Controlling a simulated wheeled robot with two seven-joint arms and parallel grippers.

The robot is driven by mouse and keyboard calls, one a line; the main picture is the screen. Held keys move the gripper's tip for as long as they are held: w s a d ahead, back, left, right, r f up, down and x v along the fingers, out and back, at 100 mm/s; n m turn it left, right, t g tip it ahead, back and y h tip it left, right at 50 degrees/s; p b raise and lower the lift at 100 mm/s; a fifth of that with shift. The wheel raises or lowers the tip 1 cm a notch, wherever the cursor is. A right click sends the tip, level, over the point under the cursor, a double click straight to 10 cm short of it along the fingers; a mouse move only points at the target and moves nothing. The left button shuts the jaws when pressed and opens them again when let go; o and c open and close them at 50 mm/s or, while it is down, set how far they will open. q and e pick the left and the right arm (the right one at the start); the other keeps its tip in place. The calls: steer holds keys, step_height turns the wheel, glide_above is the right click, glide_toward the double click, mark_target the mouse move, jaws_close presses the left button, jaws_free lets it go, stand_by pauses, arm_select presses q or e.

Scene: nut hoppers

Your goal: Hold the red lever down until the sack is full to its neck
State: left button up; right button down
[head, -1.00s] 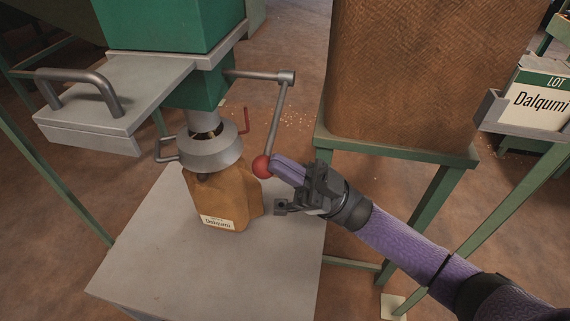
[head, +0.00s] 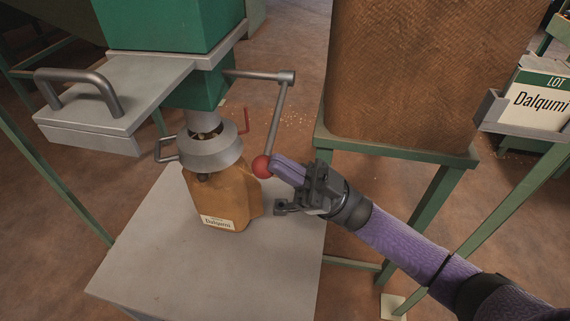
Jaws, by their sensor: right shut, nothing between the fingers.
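The lever is a grey bent rod (head: 279,115) with a red ball knob (head: 262,166) at its lower end. My right gripper (head: 277,167) is shut and empty, its fingertips against the right side of the knob. The brown sack (head: 222,196), labelled Dalqumi, stands on the grey table under the green hopper's spout (head: 209,148). A grey collar surrounds the sack's mouth, and brown nuts show in the gap just above the collar. How full the sack is inside cannot be seen. My left gripper is not in view.
A grey slide plate with a handle (head: 95,118) juts out at left of the green hopper (head: 170,25). A large brown container (head: 415,75) stands on a green frame at right, beside a Dalqumi lot sign (head: 540,102). The table's (head: 170,270) front is clear.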

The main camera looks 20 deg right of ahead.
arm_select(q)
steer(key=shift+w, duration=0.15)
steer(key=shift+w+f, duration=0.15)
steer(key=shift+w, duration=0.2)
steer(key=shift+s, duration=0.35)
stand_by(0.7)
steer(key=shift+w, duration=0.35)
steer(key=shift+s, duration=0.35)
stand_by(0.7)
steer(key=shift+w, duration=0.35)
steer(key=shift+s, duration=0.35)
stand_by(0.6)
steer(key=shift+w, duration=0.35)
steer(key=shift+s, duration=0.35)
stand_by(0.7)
